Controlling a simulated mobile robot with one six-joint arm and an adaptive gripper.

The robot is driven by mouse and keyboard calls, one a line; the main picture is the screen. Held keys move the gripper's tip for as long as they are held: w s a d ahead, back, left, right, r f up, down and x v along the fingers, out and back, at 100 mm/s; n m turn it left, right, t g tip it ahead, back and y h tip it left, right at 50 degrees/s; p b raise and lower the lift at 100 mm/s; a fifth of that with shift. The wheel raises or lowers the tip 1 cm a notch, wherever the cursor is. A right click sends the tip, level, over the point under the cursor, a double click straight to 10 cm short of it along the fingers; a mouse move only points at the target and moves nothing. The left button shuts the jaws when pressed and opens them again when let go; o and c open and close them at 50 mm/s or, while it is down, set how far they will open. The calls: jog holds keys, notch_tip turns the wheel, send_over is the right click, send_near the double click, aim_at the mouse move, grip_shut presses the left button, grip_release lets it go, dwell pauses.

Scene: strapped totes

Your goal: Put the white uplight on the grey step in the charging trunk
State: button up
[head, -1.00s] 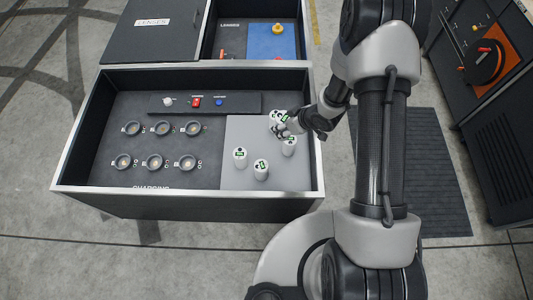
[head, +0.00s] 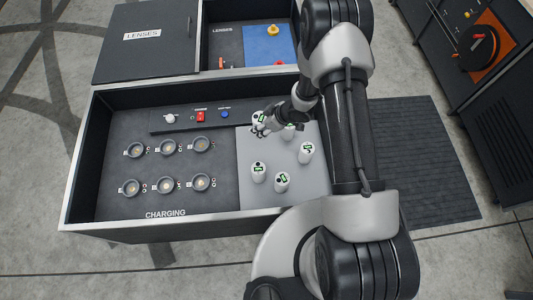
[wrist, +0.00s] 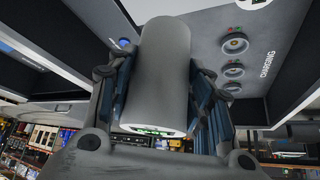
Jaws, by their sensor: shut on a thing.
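My gripper (head: 264,128) is shut on a white uplight (head: 260,117), above the back left part of the grey step (head: 248,198) in the charging trunk (head: 85,165).
Left of the step, several round charging sockets (head: 135,150) sit in the dark deck. A raised panel (head: 180,117) at the back carries a white knob, red switch and blue button. Behind is an open lenses trunk (head: 228,45). A dark mat (head: 430,160) lies right.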

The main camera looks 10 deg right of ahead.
jog(key=f+b, duration=0.1)
jog(key=f, duration=0.5)
jog(key=f+b, duration=0.2)
jog(key=f, duration=0.4)
jog(key=f+b, duration=0.2)
jog(key=f, duration=0.4)
jog(key=shift+s+d+f, duration=0.1)
jog(key=shift+d+f, duration=0.1)
jog(key=shift+d, duration=0.05)
jog(key=shift+f+b, duration=0.1)
jog(key=shift+b, duration=0.2)
jog(key=o, duration=1.5)
jog(key=shift+f, duration=0.1)
